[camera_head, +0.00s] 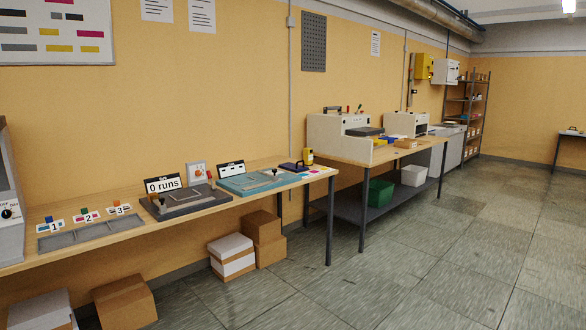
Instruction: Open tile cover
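Neither of my grippers is in view. On the wooden bench (104,238) along the left wall lies a dark grey flat device (186,204) with a bar handle, beside a "0 runs" sign (164,184). To its right is a teal flat device (250,184) with a handle on its top, with a small sign (231,170) behind it. Both look flat and closed, but they are small. I cannot tell which part is the tile cover. A grey sectioned tray (76,236) lies on the left, with number cards 1, 2 and 3 (88,217) behind it.
A dark blue pad (294,167) and a yellow item (308,156) sit at the bench's right end. Cardboard boxes (124,301) stand under the bench. A second table (346,157) holds cream machines (331,138), with a green bin (380,192) below. The tiled floor (440,240) is clear.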

